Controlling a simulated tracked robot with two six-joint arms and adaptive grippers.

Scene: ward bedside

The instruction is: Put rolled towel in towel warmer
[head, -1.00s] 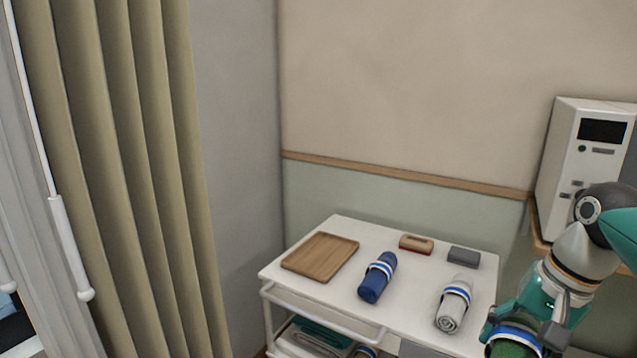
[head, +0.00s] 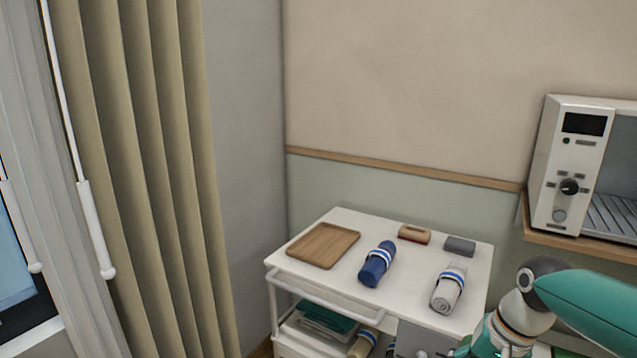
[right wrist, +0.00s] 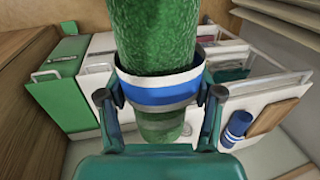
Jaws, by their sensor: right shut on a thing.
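A green rolled towel with a blue and white band (right wrist: 165,40) is held in my right gripper (right wrist: 160,95), whose fingers close on both sides of the band. In the head view my right arm reaches the bottom edge, and the towel and fingertips are out of that picture. A white box with a dark display and a dial (head: 568,165), apparently the towel warmer, stands on a wooden shelf at the right. Its ribbed interior floor (head: 612,215) shows through an open front; the right edge cuts it off. My left gripper is not in view.
The wooden shelf edge (head: 575,240) juts out below the warmer.

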